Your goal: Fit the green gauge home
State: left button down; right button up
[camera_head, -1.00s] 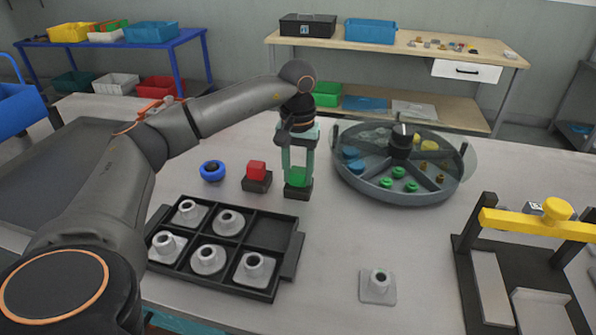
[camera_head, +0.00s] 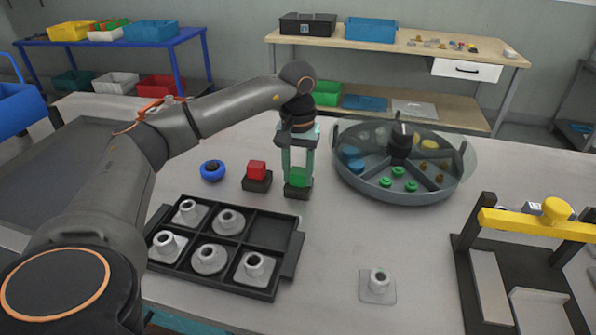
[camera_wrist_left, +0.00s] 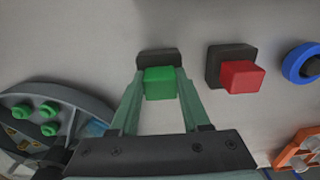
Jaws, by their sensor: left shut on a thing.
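The green gauge (camera_head: 299,177) is a small block. My left gripper (camera_head: 298,176) is shut on it, with the fingers pointing down on either side. In the left wrist view, the green gauge (camera_wrist_left: 159,83) shows between the fingertips (camera_wrist_left: 158,88). A dark block (camera_head: 298,192) stands under the gauge, and it shows behind the gauge in the left wrist view (camera_wrist_left: 158,57). I cannot tell whether the gauge is fully seated in it or just above. My right gripper is not in view.
A red block (camera_head: 257,169) on a dark base and a blue ring (camera_head: 212,171) stand to the left. A round divided tray (camera_head: 400,190) stands close on the right.

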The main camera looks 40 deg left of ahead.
aim_at(297, 172)
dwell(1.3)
pick_arm(q)
jog(key=shift+c, duration=1.5)
grip_release()
notch_tip(297, 172, up, 12)
jog(key=p, duration=0.2)
jog(key=shift+r, duration=0.2)
jog(key=shift+s, duration=0.1)
